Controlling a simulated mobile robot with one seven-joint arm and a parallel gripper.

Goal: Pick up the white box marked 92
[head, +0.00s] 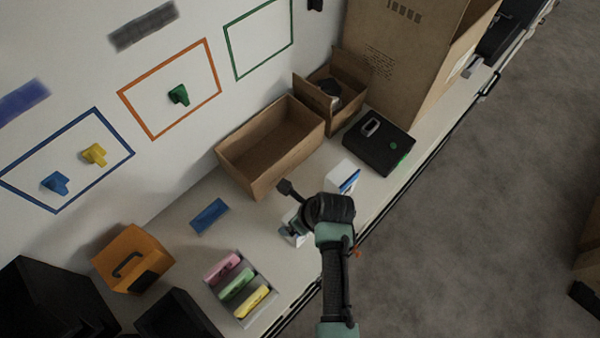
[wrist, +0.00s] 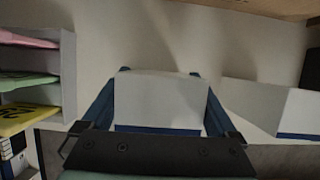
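In the wrist view a plain white box (wrist: 160,97) with a blue lower edge stands between the two dark fingers of my gripper (wrist: 158,100). The fingers lie along its left and right sides, with no clear gap; whether they press on it I cannot tell. No number is readable on the faces in view. In the head view my gripper (head: 294,222) is low over the table, and only a bit of this white box shows beneath it. A second white box with a blue side (head: 343,178) stands beyond my wrist; it also shows at the right of the wrist view (wrist: 300,110).
A grey rack (head: 262,310) holds pink, green and yellow pieces. An orange box (head: 133,258) and a blue flat piece (head: 209,217) lie left. An open carton (head: 232,150), a black case (head: 379,143) and a tall carton (head: 415,75) stand behind. The table edge is close in front.

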